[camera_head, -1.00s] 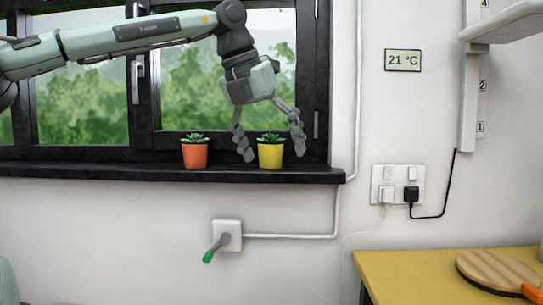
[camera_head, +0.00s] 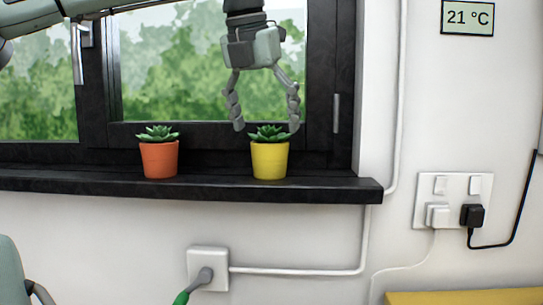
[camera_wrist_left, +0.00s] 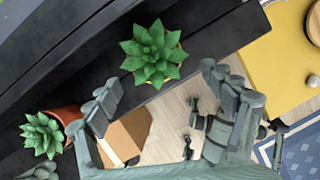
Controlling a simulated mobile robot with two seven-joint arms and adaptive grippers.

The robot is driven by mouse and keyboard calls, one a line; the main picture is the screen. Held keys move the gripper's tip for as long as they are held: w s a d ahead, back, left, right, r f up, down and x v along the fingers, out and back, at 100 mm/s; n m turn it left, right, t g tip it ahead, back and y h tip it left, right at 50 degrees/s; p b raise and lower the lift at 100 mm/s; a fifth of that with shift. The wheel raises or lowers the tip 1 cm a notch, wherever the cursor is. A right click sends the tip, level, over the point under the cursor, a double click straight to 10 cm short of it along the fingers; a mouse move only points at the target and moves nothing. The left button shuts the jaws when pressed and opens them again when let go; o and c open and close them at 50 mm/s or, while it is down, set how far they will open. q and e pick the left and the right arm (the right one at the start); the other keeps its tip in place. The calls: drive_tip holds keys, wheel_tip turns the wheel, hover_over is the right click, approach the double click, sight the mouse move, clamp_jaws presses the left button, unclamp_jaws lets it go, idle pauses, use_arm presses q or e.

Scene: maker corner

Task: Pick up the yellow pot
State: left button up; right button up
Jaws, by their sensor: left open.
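The yellow pot (camera_head: 269,161) with a green succulent stands upright on the black window sill, near its right end. My left gripper (camera_head: 267,126) is above it, open and pointing down, its two fingertips on either side of the plant's leaves. It holds nothing. In the left wrist view the plant (camera_wrist_left: 152,53) hides nearly all of the pot, and it appears beyond the open fingers (camera_wrist_left: 160,88). Dark jointed parts far below, partly hidden by a finger, may be my right gripper; its jaw state is unclear.
An orange pot (camera_head: 159,160) with a similar succulent stands left of the yellow one, with bare sill (camera_head: 215,188) between. The window is behind. A wall box (camera_head: 208,256) with a green-tipped lever is below; sockets (camera_head: 455,187) and a yellow table (camera_head: 460,298) are right.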

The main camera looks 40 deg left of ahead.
sight(270, 155)
use_arm(q)
drive_tip(key=shift+w+a+f, duration=0.1)
drive_tip(key=shift+w+a, duration=0.05)
drive_tip(key=shift+w, duration=0.05)
drive_tip(key=shift+w+f, duration=0.1)
drive_tip(key=shift+f, duration=0.15)
drive_tip(key=shift+x, duration=0.9)
drive_tip(key=x, duration=0.5)
drive_tip(key=shift+a, duration=0.25)
drive_tip(key=shift+c, duration=0.3)
drive_tip(key=c, duration=1.4)
